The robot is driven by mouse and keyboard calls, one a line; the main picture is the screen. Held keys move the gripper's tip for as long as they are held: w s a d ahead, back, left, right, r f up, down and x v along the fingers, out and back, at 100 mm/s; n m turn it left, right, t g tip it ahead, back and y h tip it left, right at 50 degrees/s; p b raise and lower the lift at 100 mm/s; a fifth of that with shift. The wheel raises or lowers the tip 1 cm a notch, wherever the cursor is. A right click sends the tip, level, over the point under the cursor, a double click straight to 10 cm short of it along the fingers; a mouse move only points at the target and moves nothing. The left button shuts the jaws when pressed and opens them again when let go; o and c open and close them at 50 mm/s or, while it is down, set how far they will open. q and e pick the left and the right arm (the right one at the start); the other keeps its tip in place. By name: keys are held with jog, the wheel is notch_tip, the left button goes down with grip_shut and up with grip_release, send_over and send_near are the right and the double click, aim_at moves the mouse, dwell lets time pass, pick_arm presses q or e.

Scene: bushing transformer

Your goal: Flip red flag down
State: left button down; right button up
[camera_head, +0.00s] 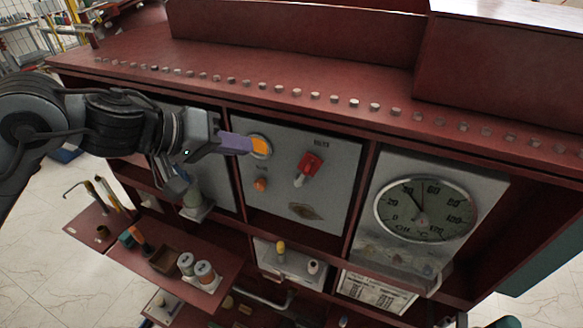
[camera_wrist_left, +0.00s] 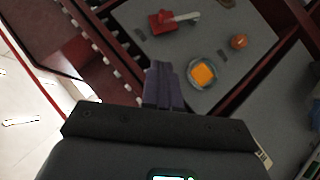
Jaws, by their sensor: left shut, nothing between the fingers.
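The red flag (camera_head: 311,162) is a red piece with a pale lever on the grey middle panel (camera_head: 340,195). The lever points down and left in the head view. The flag also shows at the top of the left wrist view (camera_wrist_left: 160,22). My left gripper (camera_head: 235,144) is shut and empty, its purple fingers pointing right at the panel's upper left. In the head view its tips overlap the round dial with an orange square (camera_head: 261,146). In the left wrist view the fingers (camera_wrist_left: 163,84) appear apart from the dial (camera_wrist_left: 203,74) and flag. My right gripper is not in view.
An orange knob (camera_head: 260,184) sits below the dial, and a dark oval part (camera_head: 305,211) lies lower on the panel. A large gauge (camera_head: 424,208) is at right. Dark red cabinet dividers frame the panel. Shelves with small parts (camera_head: 205,274) stand below.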

pick_arm(q)
jog(key=shift+r, duration=0.2)
jog(key=p, duration=0.3)
send_near(306, 167)
jog(key=w+r+x, duration=0.1)
jog(key=x, duration=0.4)
jog(key=shift+s+d+f, duration=0.2)
jog(key=shift+s+f, duration=0.2)
jog(key=shift+f, duration=0.3)
